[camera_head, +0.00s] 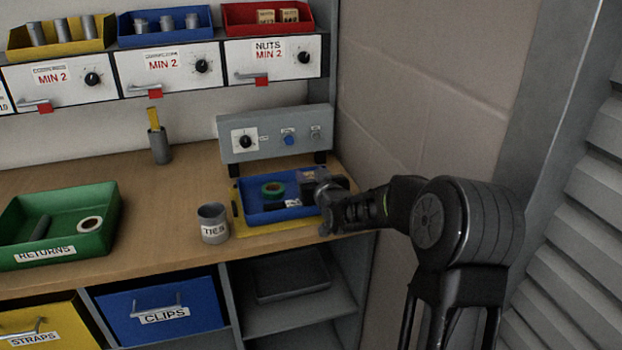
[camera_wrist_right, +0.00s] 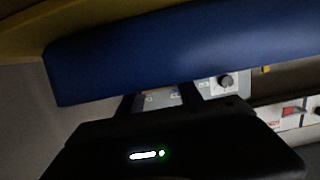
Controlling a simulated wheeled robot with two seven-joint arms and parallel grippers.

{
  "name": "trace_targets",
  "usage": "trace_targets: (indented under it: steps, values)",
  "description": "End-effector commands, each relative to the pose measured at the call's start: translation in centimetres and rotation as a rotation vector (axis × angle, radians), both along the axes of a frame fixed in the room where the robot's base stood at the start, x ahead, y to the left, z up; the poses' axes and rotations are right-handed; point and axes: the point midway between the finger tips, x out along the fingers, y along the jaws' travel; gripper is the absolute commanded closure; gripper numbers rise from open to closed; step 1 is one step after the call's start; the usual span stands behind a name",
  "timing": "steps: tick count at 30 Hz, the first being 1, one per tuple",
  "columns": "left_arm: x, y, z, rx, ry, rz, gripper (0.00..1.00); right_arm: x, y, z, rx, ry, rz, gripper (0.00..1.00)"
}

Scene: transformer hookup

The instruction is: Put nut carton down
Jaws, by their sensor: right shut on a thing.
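My right gripper (camera_head: 322,186) reaches in from the right, over the right side of a blue tray (camera_head: 250,215). It is shut on a small brownish carton (camera_head: 306,174), which is mostly hidden by the fingers. I cannot tell whether the carton touches the tray floor. In the right wrist view the blue tray's wall (camera_wrist_right: 170,50) fills the upper part, close to the dark gripper body, and the carton does not show. Two more cartons (camera_head: 266,16) stand in the red bin (camera_head: 238,22) above the NUTS drawer. My left gripper is not in view.
A green RETURNS bin (camera_head: 60,225) sits left. The wall is close right.

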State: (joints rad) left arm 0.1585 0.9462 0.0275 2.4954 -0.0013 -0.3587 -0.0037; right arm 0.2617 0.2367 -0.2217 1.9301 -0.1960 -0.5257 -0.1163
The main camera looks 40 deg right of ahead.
Motion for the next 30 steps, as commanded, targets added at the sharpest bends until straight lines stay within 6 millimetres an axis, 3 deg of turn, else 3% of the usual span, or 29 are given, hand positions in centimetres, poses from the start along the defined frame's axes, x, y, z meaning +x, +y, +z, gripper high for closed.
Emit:
trace_targets:
  steps: [13,14,21,30]
  values:
    - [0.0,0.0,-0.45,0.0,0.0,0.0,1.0,0.03,0.01,-0.99,-0.001,-0.004,0.0,1.0]
    - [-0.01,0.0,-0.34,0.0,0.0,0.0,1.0,0.0,0.02,-0.97,-0.001,-0.002,0.0,0.57]
    - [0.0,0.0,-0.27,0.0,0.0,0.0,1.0,0.0,0.02,-0.92,0.0,-0.001,0.0,0.37]
    - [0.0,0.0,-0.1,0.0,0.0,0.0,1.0,0.0,0.02,-0.77,0.0,-0.001,0.0,0.37]
